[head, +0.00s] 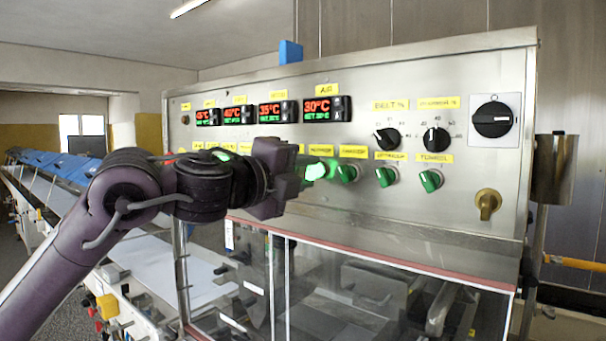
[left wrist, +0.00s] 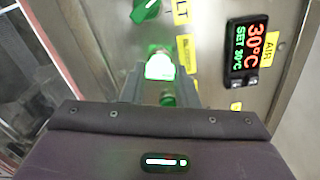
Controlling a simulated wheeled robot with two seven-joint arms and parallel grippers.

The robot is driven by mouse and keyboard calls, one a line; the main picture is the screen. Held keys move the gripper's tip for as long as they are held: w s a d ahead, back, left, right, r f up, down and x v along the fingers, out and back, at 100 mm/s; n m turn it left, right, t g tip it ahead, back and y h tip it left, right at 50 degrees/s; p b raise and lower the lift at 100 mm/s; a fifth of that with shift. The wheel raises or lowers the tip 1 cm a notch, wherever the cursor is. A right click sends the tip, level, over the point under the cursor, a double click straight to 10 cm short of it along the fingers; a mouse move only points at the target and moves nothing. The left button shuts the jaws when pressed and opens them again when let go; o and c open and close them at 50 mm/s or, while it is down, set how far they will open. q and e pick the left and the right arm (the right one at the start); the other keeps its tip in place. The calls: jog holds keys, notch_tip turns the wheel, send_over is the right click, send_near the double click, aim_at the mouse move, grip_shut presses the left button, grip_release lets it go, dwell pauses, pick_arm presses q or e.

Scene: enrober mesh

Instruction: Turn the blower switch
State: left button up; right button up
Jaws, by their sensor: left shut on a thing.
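The control panel (head: 400,110) carries a row of green switches. One lit green switch (head: 317,171) glows at the tips of my left gripper (head: 303,177). In the left wrist view the lit switch (left wrist: 159,66) sits between the two finger ends of my left gripper (left wrist: 160,82), which is shut on it. The gripper hides part of the row to the left. Unlit green switches stand to the right, the nearest one (head: 347,173) close beside the lit one. My right gripper is out of view.
Red and green temperature displays (head: 326,109) sit above the gripper. Two black dials (head: 387,139), a black rotary main switch (head: 492,119) and a brass-coloured knob (head: 487,203) are at the right. A clear-walled housing (head: 340,290) lies below the panel.

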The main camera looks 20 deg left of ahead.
pick_arm(q)
jog(key=n, duration=0.4)
jog(key=shift+d+f, duration=0.1)
jog(key=shift+n+p, duration=0.75)
jog(key=shift+n, duration=1.75)
jog(key=o, duration=1)
jog(key=b+v, duration=0.2)
jog(key=v, duration=0.6)
jog(key=shift+b, duration=0.3)
